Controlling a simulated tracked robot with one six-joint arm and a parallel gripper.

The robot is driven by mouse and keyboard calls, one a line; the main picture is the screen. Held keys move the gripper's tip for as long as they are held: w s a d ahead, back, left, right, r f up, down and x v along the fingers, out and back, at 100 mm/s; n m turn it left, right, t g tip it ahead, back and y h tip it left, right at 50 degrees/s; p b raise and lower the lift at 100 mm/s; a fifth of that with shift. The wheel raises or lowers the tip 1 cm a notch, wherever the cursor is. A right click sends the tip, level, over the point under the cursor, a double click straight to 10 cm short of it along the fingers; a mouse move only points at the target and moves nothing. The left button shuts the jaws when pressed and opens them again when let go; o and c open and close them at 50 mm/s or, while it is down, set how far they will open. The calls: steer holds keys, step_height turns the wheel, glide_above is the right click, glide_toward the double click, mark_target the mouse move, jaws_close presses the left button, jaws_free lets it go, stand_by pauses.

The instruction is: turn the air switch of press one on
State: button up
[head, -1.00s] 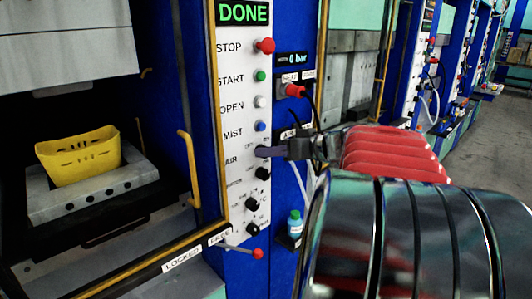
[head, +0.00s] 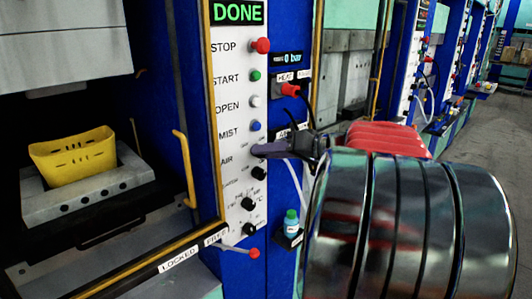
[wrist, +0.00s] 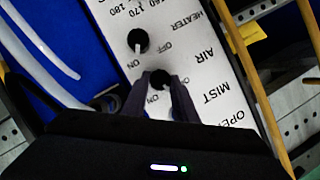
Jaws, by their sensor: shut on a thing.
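The control panel (head: 230,120) of the near press has a column of labelled buttons and knobs under a green DONE display. The AIR switch is a small black knob (wrist: 160,79) with OFF and ON marks, seen upside down in the wrist view. My gripper (wrist: 160,88) has its two dark fingers on either side of this knob, shut on it. In the head view my gripper (head: 262,150) reaches the panel beside the AIR label and hides the knob. The knob's pointer is too covered to read for certain.
The heater knob (wrist: 138,40) sits close to the AIR knob. A yellow basket (head: 73,156) sits in the press at left. A red-tipped lever (head: 253,253) and a small bottle (head: 291,222) are below.

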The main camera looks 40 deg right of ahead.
steer(key=shift+d+f+m+t+y, duration=0.2)
steer(key=shift+m+y, duration=0.25)
steer(key=shift+m, duration=0.55)
steer(key=shift+f+m+t+y, duration=0.1)
steer(key=shift+m+t+y, duration=0.3)
steer(key=shift+m, duration=0.6)
steer(key=shift+d+f+m+t+y, duration=0.1)
steer(key=shift+m+y, duration=0.45)
steer(key=shift+m, duration=0.45)
steer(key=o, duration=1)
steer(key=shift+o, duration=0.2)
steer(key=shift+s, duration=0.15)
steer(key=v, duration=1.3)
steer(key=shift+s+d, duration=0.15)
steer(key=shift+s, duration=0.1)
